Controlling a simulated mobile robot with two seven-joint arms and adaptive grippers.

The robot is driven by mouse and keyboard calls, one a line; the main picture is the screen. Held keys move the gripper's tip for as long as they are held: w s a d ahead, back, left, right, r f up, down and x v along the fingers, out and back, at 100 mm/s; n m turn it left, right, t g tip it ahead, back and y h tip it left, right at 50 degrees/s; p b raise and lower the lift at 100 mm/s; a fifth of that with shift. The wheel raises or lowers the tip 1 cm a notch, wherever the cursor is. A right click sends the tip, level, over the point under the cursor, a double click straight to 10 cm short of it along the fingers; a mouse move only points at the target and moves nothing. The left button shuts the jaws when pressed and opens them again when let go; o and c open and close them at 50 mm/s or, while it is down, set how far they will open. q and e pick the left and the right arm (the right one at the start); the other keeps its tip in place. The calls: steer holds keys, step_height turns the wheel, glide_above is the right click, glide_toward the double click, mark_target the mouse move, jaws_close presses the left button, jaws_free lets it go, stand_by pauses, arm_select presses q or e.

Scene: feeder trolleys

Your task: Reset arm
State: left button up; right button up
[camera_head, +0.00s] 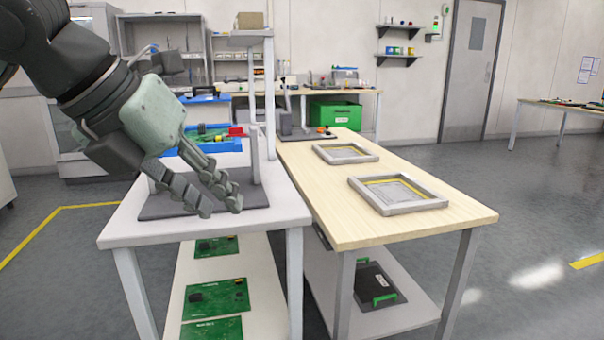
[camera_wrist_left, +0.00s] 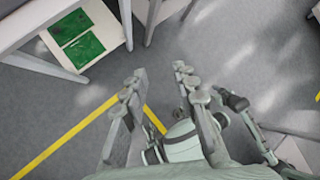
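My left arm comes in from the upper left in the head view. My left gripper (camera_head: 220,204) hangs in front of the near grey-white trolley, its fingers pointing down and right. In the left wrist view, the left gripper (camera_wrist_left: 159,76) has its two fingers apart, with only floor and parts of my own body seen between and beyond them. It is open and empty.
The white trolley (camera_head: 285,209) carries a blue bin (camera_head: 228,146) and has green boards (camera_head: 217,297) on its lower shelf. A wood-topped table (camera_head: 330,200) beside it holds two grey frames (camera_head: 399,194) (camera_head: 345,153). A green crate (camera_head: 335,115) stands behind. Open floor lies right.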

arm_select(q)
steer(key=s+d+m+g+h, duration=0.2)
steer(key=s+d+g+h, duration=0.3)
steer(key=d, duration=0.6)
steer(key=d+r+g+h, duration=0.1)
steer(key=d+r+h, duration=0.4)
steer(key=h, duration=0.3)
steer(key=w+a+r+n+t+h, duration=0.4)
steer(key=w+n+t+h, duration=0.15)
steer(key=w+n, duration=0.2)
steer(key=w+a+f+n+t+y, duration=0.5)
steer(key=w+a+n+t+y, duration=0.15)
steer(key=n+t, duration=0.65)
steer(key=w+a+f+n+t+y, duration=0.3)
steer(key=w+a+f+n+y, duration=0.3)
steer(key=a+f+n+y, duration=0.3)
steer(key=s+a+f+n+g+y, duration=0.1)
steer(key=a+f+n+g+y, duration=0.25)
steer(key=f, duration=0.85)
steer(key=s+a+f+n+g+y, duration=0.25)
steer(key=a+f+y, duration=0.25)
steer(key=f, duration=0.7)
steer(key=s+a+f+n+g, duration=0.1)
steer(key=s+f+g, duration=0.5)
steer(key=s+f, duration=0.7)
steer(key=s+a+f+n+g, duration=0.1)
steer(key=s+a+f+g, duration=0.2)
steer(key=s+f, duration=1.1)
steer(key=g, duration=0.3)
steer(key=shift+f+n, duration=0.35)
